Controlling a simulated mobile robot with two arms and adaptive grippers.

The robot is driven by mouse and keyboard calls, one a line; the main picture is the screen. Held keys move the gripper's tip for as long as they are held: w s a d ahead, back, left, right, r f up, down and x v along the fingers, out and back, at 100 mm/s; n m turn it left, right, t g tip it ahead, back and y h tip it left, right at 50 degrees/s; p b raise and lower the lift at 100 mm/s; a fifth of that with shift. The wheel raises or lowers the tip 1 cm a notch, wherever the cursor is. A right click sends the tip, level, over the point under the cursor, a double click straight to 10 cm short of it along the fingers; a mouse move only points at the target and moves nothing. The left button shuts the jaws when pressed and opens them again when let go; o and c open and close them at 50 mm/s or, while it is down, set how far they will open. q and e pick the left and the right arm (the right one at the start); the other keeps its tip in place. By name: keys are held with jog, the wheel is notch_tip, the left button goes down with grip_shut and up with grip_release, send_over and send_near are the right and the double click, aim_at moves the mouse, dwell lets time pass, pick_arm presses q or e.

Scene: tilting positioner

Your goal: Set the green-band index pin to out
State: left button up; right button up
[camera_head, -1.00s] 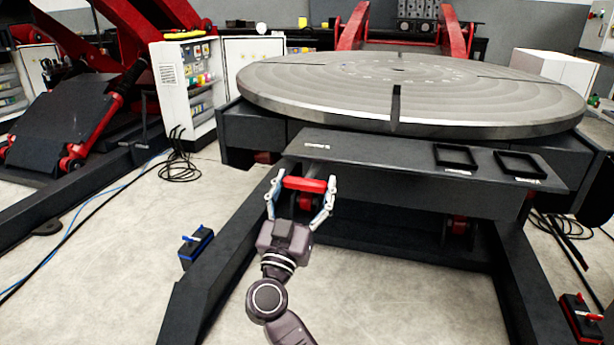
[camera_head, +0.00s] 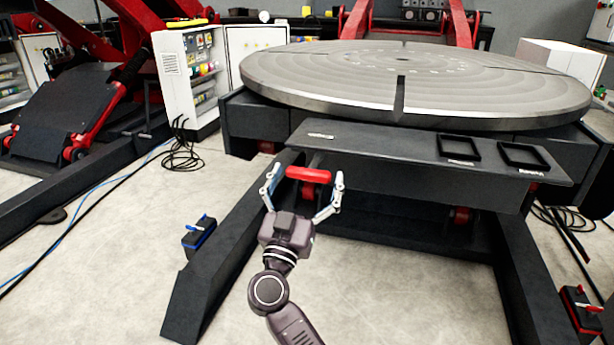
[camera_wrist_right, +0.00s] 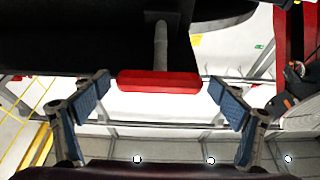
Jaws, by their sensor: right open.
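A red T-handle (camera_head: 308,174) on a grey shaft is under the left front edge of the dark shelf. The wrist view shows the red bar (camera_wrist_right: 158,82) with the shaft (camera_wrist_right: 160,45) running from it up to a dark housing. I see no green band on it. My right gripper (camera_head: 304,182) is open, with one finger off each end of the bar. In the wrist view both blue finger pads of the right gripper (camera_wrist_right: 160,100) stand apart from the bar, with nothing held. My left gripper is not in view.
The shelf (camera_head: 400,165) carries two black square frames at its right. The round table (camera_head: 330,90) is above it. A box with a blue handle (camera_head: 199,240) is beside the left base leg, and a box with a red handle (camera_head: 582,310) is at the lower right.

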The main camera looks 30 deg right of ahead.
jog(key=v, duration=0.7)
jog(key=shift+a+f, duration=0.2)
jog(key=shift+s, duration=0.15)
